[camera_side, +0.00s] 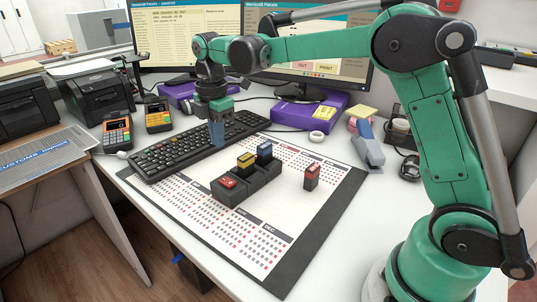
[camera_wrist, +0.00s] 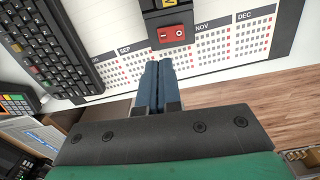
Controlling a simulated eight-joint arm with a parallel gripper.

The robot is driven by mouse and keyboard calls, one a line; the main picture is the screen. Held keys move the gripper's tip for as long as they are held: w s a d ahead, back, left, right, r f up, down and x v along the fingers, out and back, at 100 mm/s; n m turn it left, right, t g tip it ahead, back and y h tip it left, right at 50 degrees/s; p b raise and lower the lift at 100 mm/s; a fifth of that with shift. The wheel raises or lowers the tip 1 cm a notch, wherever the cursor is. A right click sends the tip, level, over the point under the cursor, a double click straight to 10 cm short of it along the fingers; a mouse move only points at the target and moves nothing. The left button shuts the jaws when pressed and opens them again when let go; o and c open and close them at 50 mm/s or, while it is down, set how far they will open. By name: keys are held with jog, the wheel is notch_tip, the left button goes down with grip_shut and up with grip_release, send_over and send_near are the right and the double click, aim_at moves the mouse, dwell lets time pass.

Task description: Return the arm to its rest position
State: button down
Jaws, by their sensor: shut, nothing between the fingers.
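My green arm reaches from the right over the desk in the side view. My gripper (camera_side: 216,133) hangs over the keyboard, pointing down. In the wrist view its two blue fingers (camera_wrist: 158,68) are closed together with nothing between them. A dark holder (camera_side: 248,186) on the calendar mat carries a red block (camera_side: 228,182), a yellow block (camera_side: 246,162) and a blue block (camera_side: 264,151) in a row. Another red-topped block (camera_side: 312,176) stands apart to the right. In the wrist view the red block (camera_wrist: 171,34) lies just beyond the fingertips in the picture, apart from them.
The keyboard (camera_side: 165,155) lies along the calendar mat (camera_side: 272,250). Two card terminals (camera_side: 117,131) and black printers (camera_side: 95,95) stand at the left. The mat's front is clear.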

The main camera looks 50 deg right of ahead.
jog(key=s+m+t, duration=0.7)
jog(key=s+m, duration=0.8)
jog(key=m, duration=0.2)
jog(key=shift+r, duration=0.2)
